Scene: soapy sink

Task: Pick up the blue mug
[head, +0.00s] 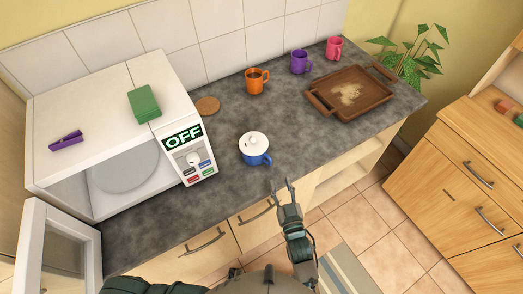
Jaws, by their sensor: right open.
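The blue mug (256,158) stands upright on the dark grey counter near its front edge, with a white lid-like top (254,142) over it. Its blue handle points toward the lower right. My right gripper (281,184) is at the counter's front edge, a little below and right of the mug in the picture. Its two fingers are spread, with nothing between them, and it looks apart from the mug. My left gripper does not show; only part of my green arm shows at the bottom edge.
A white microwave (95,110) with an open door (55,250) stands left. An orange mug (256,82), purple mug (300,62), pink mug (334,48), cork coaster (207,105) and brown tray (375,98) are on the counter. The counter around the blue mug is clear.

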